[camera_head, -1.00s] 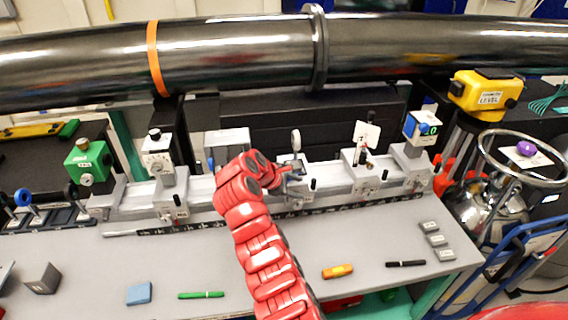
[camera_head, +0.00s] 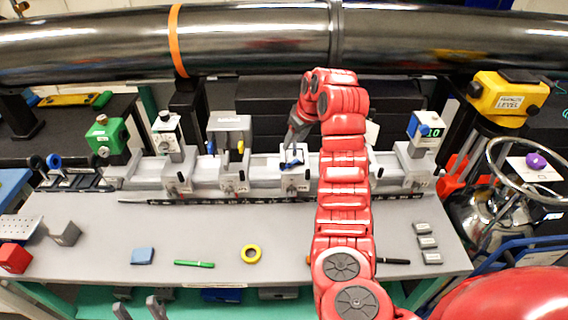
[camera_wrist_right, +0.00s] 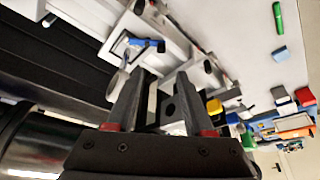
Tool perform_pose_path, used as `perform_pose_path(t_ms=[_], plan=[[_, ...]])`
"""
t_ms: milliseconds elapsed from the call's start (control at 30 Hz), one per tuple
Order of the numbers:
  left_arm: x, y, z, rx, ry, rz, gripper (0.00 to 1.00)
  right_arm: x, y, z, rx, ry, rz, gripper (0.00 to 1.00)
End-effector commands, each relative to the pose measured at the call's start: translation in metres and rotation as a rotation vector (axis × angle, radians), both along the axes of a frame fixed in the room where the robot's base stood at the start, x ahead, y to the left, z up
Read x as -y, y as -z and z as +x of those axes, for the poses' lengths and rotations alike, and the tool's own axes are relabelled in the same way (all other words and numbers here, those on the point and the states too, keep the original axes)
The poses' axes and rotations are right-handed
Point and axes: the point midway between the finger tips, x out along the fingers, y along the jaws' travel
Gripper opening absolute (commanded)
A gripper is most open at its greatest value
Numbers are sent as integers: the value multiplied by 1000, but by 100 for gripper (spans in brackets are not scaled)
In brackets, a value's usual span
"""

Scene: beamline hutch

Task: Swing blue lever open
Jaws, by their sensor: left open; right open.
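A small upright blue handle (camera_head: 210,148) shows on the left of a grey box on the rail, with a yellow one on its right. A second blue part (camera_head: 290,163) lies on the carriage below my right gripper; in the right wrist view it is a blue bar (camera_wrist_right: 148,44) across a dark frame. I cannot tell which is the blue lever. My right gripper (camera_head: 294,145) is open and empty above that carriage. In the right wrist view its fingers (camera_wrist_right: 162,82) are apart, short of the bar. My left gripper (camera_head: 139,308) is open at the bottom edge, low in front of the bench.
A long black pipe (camera_head: 260,40) runs behind the rail. A green block (camera_head: 107,136) and a blue-and-white device (camera_head: 424,130) flank the carriages.

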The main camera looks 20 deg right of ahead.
Motion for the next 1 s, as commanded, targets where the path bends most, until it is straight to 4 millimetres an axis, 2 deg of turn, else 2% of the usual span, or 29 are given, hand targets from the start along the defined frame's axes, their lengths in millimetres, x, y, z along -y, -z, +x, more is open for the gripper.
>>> perform_pose_path(t_ms=[100,333,500,800,1000], plan=[[0,5,0,0,0,0,50,-1,15,4,0,1,3,52],[0,-21,0,0,0,0,50,-12,62,24,-7,0,4,52],[0,-31,0,0,0,0,50,-15,90,35,-3,0,4,52],[0,-37,0,0,0,0,50,-18,113,43,-1,-1,4,52],[0,-37,0,0,0,0,50,-18,117,45,1,1,2,52]])
